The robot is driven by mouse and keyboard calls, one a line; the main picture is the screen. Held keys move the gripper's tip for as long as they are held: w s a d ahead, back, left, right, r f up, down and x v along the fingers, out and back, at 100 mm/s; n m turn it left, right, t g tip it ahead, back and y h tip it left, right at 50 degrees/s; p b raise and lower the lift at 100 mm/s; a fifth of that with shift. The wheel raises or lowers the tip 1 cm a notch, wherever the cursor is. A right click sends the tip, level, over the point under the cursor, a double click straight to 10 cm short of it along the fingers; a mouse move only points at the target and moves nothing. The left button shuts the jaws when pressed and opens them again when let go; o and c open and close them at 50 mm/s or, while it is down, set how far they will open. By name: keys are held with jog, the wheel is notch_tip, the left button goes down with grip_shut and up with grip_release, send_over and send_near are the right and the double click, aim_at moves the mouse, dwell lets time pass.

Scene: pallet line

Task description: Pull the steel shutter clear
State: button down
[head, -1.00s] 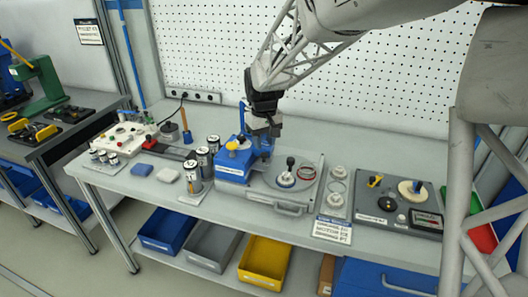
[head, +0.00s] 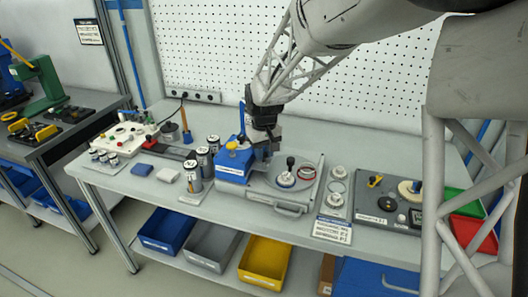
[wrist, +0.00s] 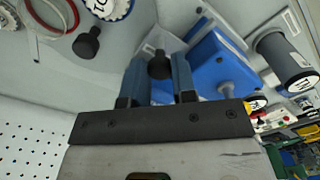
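My gripper (wrist: 160,72) points down at the bench fixture. In the wrist view its two blue fingers stand either side of a black knob (wrist: 159,65), which fills most of the gap. I cannot tell whether they press on it. The knob rises by a pale metal piece (wrist: 165,38), which looks like the steel shutter; most of it is hidden. In the head view my gripper (head: 264,150) is between the blue block (head: 231,173) and the round dial with a black knob (head: 287,178), and it covers the shutter.
The grey fixture plate has a front handle (head: 291,210). Labelled cylinders (head: 193,178) stand left of the blue block. A grey panel (head: 385,205) lies to the right. The pegboard (head: 355,110) stands behind.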

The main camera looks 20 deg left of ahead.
jog(key=shift+s, duration=2.75)
jog(key=c, duration=1.2)
grip_release()
notch_tip(320, 180, up, 8)
jog(key=shift+f, duration=0.1)
